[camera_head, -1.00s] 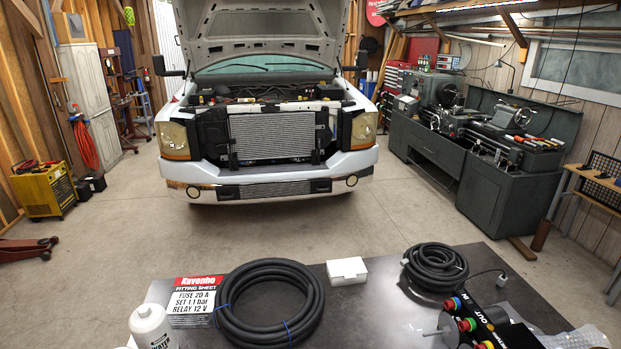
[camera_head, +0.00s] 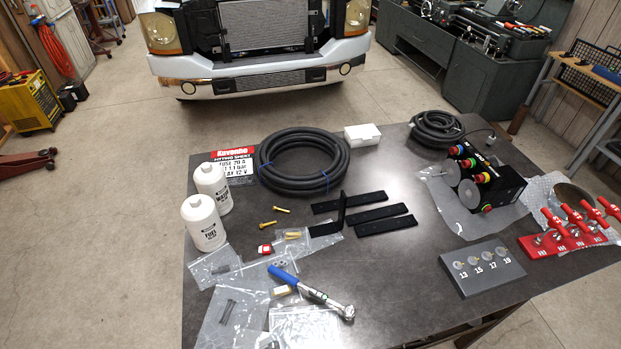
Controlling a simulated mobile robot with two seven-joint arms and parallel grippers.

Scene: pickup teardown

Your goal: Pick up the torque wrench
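The torque wrench (camera_head: 311,292) lies on the dark table near its front edge, in the lower middle of the head view. It has a blue handle at its upper left end and a silver ratchet head at its lower right end. It lies across or beside clear plastic bags; the exact contact is hard to tell. Neither of my grippers is in view.
Two white bottles (camera_head: 204,222) stand left of the wrench. Black flat bars (camera_head: 362,215), a coiled hose (camera_head: 300,162), a grey numbered block (camera_head: 481,267) and a red rack (camera_head: 570,240) sit on the table (camera_head: 400,270). Bare tabletop lies right of the wrench.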

